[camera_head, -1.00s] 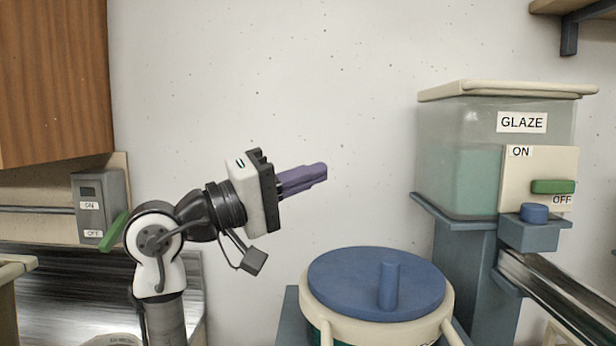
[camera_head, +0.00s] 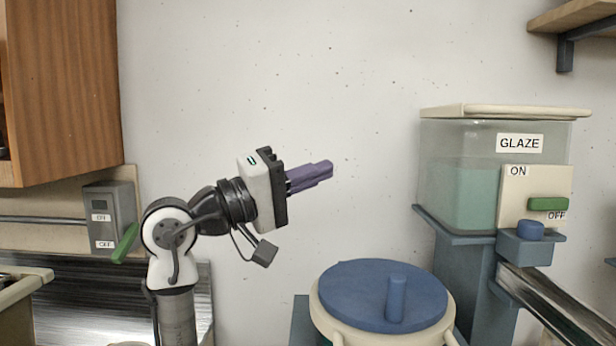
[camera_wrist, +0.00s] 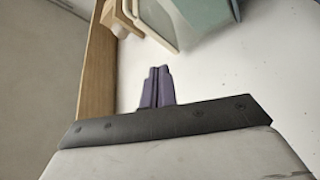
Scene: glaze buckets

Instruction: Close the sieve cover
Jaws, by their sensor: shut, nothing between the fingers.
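A round blue cover (camera_head: 350,290) with an upright peg handle (camera_head: 396,298) lies flat on the cream rim (camera_head: 330,325) of a bucket at the bottom of the head view. I cannot tell for certain that it is the sieve cover. My gripper (camera_head: 328,172) is in the air, up and to the left of the cover, pointing right. Its purple fingers are together and empty. The fingers (camera_wrist: 158,84) also show closed in the wrist view, with nothing between them. The bucket's lower part is cut off by the frame edge.
A glaze tank (camera_head: 468,175) with a cream lid stands at the right on a blue-grey stand. A panel with a green switch (camera_head: 547,204) is on it. A grey switch box (camera_head: 108,218) and wooden cabinet (camera_head: 65,90) are at the left. The space before the wall is clear.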

